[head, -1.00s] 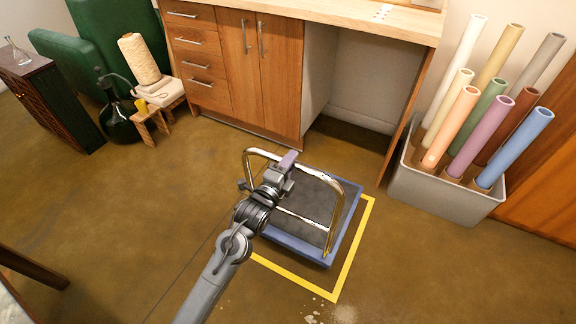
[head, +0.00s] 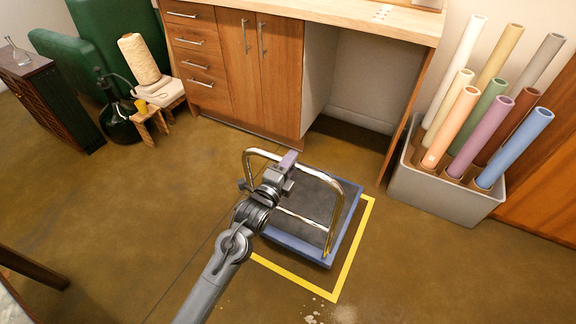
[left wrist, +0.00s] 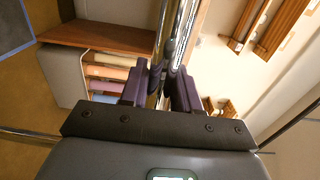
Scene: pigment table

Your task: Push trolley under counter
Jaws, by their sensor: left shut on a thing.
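The trolley (head: 318,200) is a low platform with a dark top, a blue edge and a bent chrome handle (head: 336,222). It stands on the floor at the counter side of a yellow floor outline, in front of the open bay under the wooden counter (head: 340,18). My left gripper (head: 287,165) is at the handle's top bar. In the left wrist view, the purple fingers of my left gripper (left wrist: 163,90) are shut on the chrome bar (left wrist: 178,40). The left arm hides part of the trolley's left side. My right gripper is not in view.
The bay under the counter (head: 358,85) is empty, between a cabinet (head: 235,70) and a side panel. A grey bin (head: 440,192) of coloured rolls stands right of the panel. A small stool (head: 150,125) and green bottle (head: 118,125) stand left.

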